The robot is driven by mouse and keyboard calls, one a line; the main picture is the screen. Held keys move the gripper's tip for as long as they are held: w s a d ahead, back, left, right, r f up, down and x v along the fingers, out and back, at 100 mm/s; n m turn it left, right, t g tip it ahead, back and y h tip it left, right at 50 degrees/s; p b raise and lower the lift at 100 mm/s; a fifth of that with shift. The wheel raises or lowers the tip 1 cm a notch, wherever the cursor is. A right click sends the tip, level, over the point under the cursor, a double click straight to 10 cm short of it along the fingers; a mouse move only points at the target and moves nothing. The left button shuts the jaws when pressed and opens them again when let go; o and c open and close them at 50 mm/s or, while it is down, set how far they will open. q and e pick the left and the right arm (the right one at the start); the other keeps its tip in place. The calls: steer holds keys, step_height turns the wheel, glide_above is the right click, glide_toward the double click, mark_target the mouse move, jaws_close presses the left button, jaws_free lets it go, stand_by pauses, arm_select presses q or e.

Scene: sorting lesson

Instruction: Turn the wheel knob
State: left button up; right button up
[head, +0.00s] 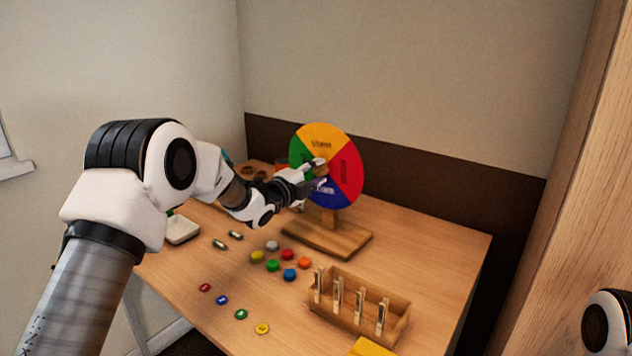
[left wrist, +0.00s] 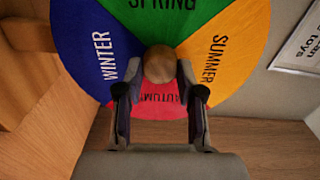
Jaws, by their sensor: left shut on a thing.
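The round wheel (head: 345,175) stands upright on a wooden base (head: 327,238) at the back of the table. It has yellow, red, blue and green quarters; in the left wrist view the wheel (left wrist: 232,50) reads WINTER on blue, SPRING on green, SUMMER on yellow and AUTUMN on red. A round wooden knob (left wrist: 159,63) sits at its centre. My left gripper (head: 320,173) reaches the front of the wheel and is shut on the knob, one finger on each side; it also shows in the left wrist view (left wrist: 159,74). My right gripper is out of view.
Several coloured discs (head: 272,265) lie in front of the wheel base. A wooden box (head: 343,321) with upright pegs stands front right, near a yellow item (head: 373,347). A white dish (head: 183,229) is at left. The table's right side is clear.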

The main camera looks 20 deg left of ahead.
arm_select(q)
steer(key=shift+m+b, duration=0.3)
steer(key=shift+m, duration=0.1)
steer(key=shift+r, duration=0.1)
steer(key=o, duration=1.1)
steer(key=shift+o, duration=0.2)
steer(key=v, duration=1.2)
